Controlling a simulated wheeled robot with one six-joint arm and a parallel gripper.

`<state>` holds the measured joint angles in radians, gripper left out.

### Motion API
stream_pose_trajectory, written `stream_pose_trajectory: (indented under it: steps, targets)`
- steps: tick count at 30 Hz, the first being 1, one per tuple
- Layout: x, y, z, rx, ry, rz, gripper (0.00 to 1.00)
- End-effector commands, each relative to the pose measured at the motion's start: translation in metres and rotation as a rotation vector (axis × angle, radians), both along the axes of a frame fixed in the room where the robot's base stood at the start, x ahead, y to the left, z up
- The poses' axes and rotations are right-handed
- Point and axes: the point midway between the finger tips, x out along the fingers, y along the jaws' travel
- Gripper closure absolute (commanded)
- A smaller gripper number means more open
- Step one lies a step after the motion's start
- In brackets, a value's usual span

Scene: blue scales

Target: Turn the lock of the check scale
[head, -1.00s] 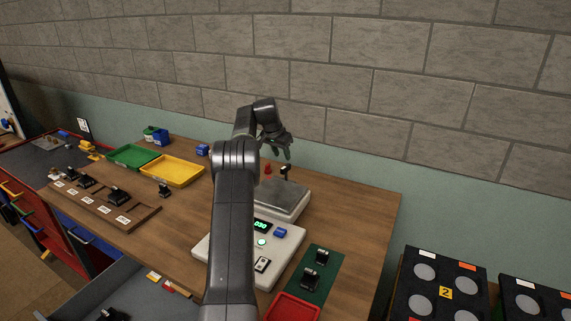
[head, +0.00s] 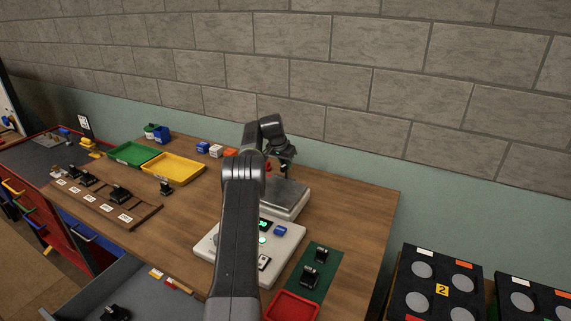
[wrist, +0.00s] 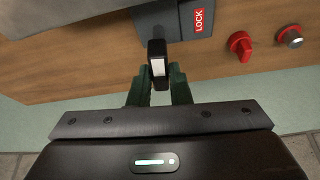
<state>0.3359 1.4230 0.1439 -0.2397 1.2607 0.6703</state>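The check scale has a grey weighing pan (head: 288,194) and a white front body (head: 209,243) with a green-lit display, partly hidden by my arm. In the wrist view its lock is a black lever (wrist: 158,58) with a white face, standing out from a grey plate (wrist: 188,32) marked by a red LOCK label (wrist: 199,20). My gripper (wrist: 160,80) has its green fingers on either side of the lever's end; it looks open, and firm contact does not show. In the head view my gripper (head: 284,161) is at the pan's far side and hides the lever.
Beside the lock are a red knob (wrist: 240,45) and a silver-faced red knob (wrist: 290,37). A green mat (head: 325,262) with black weights and a red tray (head: 291,306) lie right of the scale. Yellow (head: 174,167) and green (head: 133,153) trays stand left.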

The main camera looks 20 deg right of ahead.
Motion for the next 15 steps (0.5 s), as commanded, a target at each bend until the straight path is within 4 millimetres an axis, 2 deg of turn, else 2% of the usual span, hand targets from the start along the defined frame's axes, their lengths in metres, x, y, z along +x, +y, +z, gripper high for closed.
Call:
stream_pose_trajectory:
  steps: [1,2,3,15]
  targets:
    - [0.0000,0.0000,0.0001,0.000,0.000,0.000,0.93]
    - [0.0000,0.0000,0.0001,0.000,0.000,0.000,0.99]
    - [0.0000,0.0000,0.0001,0.000,0.000,0.000,1.00]
    - [-0.0009,-0.0012,0.0006,0.000,0.000,0.132,1.00]
